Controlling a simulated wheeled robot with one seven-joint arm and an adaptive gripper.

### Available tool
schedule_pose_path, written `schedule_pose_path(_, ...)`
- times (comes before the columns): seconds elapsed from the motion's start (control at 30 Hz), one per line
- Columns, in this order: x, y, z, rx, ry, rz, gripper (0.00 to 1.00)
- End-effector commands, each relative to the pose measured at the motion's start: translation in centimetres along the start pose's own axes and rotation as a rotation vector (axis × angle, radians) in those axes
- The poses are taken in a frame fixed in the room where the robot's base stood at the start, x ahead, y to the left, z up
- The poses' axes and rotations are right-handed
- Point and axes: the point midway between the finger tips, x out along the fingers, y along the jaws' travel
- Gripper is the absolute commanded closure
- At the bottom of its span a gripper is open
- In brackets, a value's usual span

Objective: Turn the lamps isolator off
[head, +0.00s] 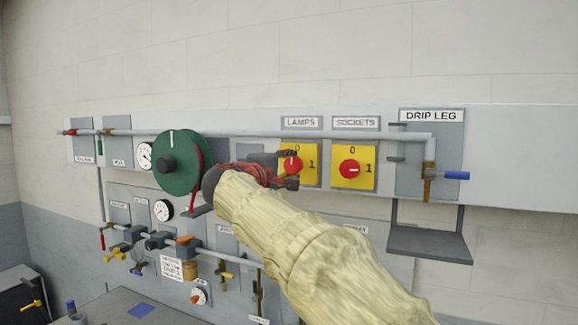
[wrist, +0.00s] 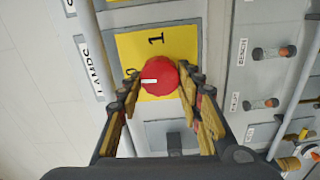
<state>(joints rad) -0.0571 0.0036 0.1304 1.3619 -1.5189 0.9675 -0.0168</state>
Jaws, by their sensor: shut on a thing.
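The lamps isolator is a yellow plate (wrist: 128,50) with a red round knob (wrist: 160,78), under the LAMPS label (head: 301,122). The knob also shows in the head view (head: 291,163), partly behind my gripper (head: 287,171). In the wrist view my gripper (wrist: 162,82) has one finger on each side of the knob and is shut on it. The plate is marked 0 and 1. In the wrist view the LAMPS label lies at the left, and the knob's white mark points left, towards the 0.
The sockets isolator (head: 352,167) stands just right of the lamps one. A green wheel (head: 178,163) is to the left. A grey pipe (head: 230,133) runs above. The drip leg (head: 430,165) with a blue-handled valve and a shelf (head: 430,243) is at the right.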

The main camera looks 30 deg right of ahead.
Motion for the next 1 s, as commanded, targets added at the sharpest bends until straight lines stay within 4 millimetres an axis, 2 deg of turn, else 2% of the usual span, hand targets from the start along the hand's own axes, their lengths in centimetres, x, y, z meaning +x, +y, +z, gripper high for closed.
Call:
schedule_pose_path(0.3,-0.01,-0.03,-0.05,-0.082,0.002,0.000,0.90)
schedule_pose_path(0.73,0.00,-0.08,-0.05,-0.091,0.001,0.000,0.90)
schedule_pose_path(0.77,0.00,-0.08,-0.05,-0.091,0.001,0.000,0.64)
schedule_pose_path(1.0,0.00,-0.08,-0.03,-0.090,0.001,0.000,0.50)
